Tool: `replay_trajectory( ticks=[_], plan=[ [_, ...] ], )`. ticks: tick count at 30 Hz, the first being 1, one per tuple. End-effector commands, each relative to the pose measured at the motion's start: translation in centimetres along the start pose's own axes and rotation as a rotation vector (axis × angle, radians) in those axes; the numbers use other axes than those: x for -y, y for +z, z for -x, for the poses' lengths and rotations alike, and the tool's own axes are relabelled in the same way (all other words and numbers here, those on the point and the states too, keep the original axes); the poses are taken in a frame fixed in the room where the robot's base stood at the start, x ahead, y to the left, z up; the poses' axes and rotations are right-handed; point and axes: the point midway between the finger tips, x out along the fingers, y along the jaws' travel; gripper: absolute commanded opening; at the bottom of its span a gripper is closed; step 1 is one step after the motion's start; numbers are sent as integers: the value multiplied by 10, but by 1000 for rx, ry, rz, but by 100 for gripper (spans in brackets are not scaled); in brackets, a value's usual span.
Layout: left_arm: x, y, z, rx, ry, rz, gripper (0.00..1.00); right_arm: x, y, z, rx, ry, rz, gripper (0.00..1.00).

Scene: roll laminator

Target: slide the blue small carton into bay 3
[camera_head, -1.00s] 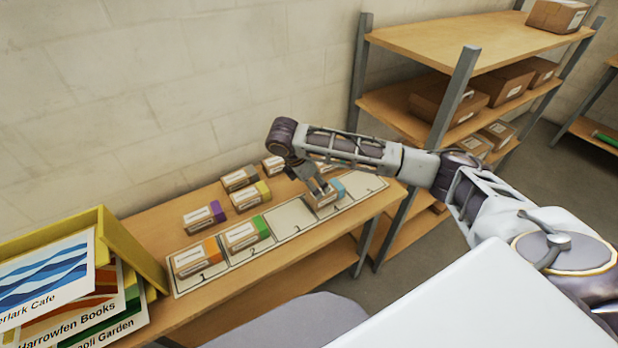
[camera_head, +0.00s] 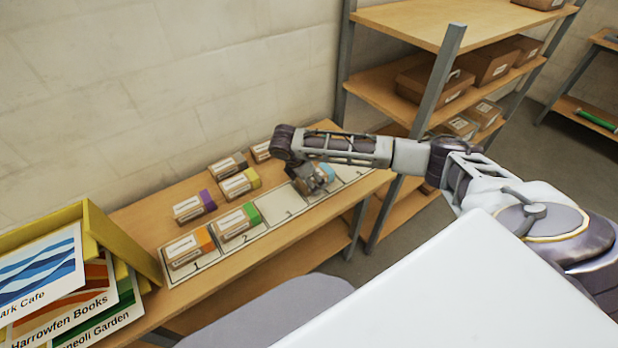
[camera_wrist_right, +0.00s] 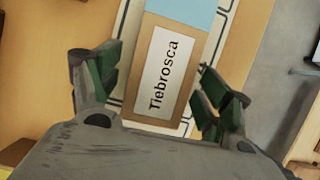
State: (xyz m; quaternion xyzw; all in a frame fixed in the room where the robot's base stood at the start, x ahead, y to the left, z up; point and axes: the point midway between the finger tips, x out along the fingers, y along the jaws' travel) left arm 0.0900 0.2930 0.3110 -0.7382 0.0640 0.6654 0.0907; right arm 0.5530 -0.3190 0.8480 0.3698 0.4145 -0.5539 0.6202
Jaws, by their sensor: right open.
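The blue small carton (camera_head: 327,172), brown with a light blue end, lies in the row of numbered bays, just beyond empty bay 3 (camera_head: 283,210). My right gripper (camera_head: 312,184) is over it and hides much of it. In the right wrist view the carton (camera_wrist_right: 194,48) shows its white label "Tiebrosca" between the spread fingers of my right gripper (camera_wrist_right: 160,88). Gaps show on both sides, so the gripper is open and not closed on it. My left gripper is not in view.
An orange-ended carton (camera_head: 188,249) is in bay 1 and a green-ended one (camera_head: 238,223) in bay 2. Purple (camera_head: 194,206), yellow (camera_head: 240,183) and other cartons lie behind the row. The last bay (camera_head: 353,172) looks empty. A shelf rack (camera_head: 440,65) stands to the right.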

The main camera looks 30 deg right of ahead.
Motion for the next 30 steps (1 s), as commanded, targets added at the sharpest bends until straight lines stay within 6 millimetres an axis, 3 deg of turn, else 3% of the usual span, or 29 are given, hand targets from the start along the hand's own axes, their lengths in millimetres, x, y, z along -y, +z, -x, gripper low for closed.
replay_trajectory(
  ticks=[6,18,30],
  plan=[
    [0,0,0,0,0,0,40,0,0,0,0,0,0,76],
    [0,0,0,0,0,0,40,0,0,0,0,0,0,26],
    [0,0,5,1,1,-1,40,0,-7,4,-1,0,1,26]
  ],
)
